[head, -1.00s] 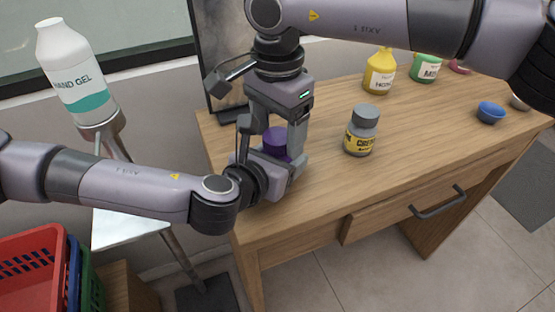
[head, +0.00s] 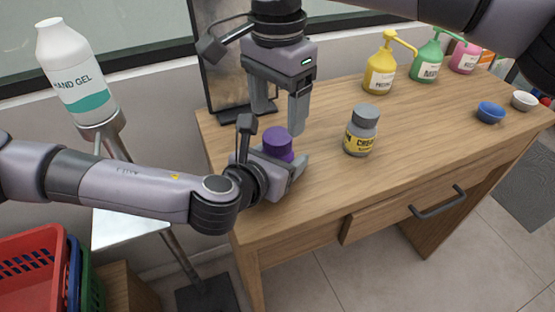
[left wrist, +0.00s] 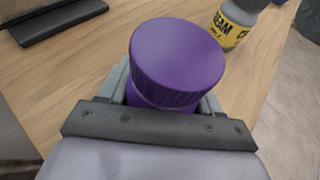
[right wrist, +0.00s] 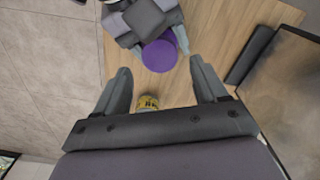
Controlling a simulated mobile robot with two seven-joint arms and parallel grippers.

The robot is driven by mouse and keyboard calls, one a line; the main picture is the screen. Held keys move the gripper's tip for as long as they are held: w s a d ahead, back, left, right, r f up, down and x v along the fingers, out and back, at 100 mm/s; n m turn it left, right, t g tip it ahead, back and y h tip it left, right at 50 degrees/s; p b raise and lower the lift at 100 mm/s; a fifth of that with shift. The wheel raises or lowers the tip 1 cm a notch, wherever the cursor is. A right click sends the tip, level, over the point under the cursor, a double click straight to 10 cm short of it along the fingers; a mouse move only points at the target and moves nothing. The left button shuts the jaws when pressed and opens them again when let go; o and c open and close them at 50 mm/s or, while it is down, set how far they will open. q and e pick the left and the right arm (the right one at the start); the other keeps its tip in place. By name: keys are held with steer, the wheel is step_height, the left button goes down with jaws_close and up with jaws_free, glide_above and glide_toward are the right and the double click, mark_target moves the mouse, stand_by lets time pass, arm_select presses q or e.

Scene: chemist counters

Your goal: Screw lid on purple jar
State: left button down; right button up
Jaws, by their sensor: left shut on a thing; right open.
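The purple jar (left wrist: 140,98) is held between the fingers of my left gripper (head: 272,160), low over the left part of the desk. Its purple lid (head: 277,138) sits on top, upright; the left wrist view shows the wide lid (left wrist: 178,52) covering the mouth. I cannot tell how tight it is. Most of the jar body is hidden by the left gripper. My right gripper (head: 280,118) is open and empty, pointing down above and slightly behind the lid. The lid also shows beyond its fingers in the right wrist view (right wrist: 160,57).
A grey-lidded jar with a yellow label (head: 361,131) stands to the right on the wooden desk (head: 420,130). Yellow (head: 381,70), green (head: 427,62) and pink (head: 465,58) bottles and two small bowls are farther right. A dark screen (head: 225,60) stands behind the grippers.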

mark_target(277, 136)
steer(key=shift+r, duration=1.7)
steer(key=shift+f, duration=4)
steer(key=c, duration=1.1)
steer(key=o, duration=1.2)
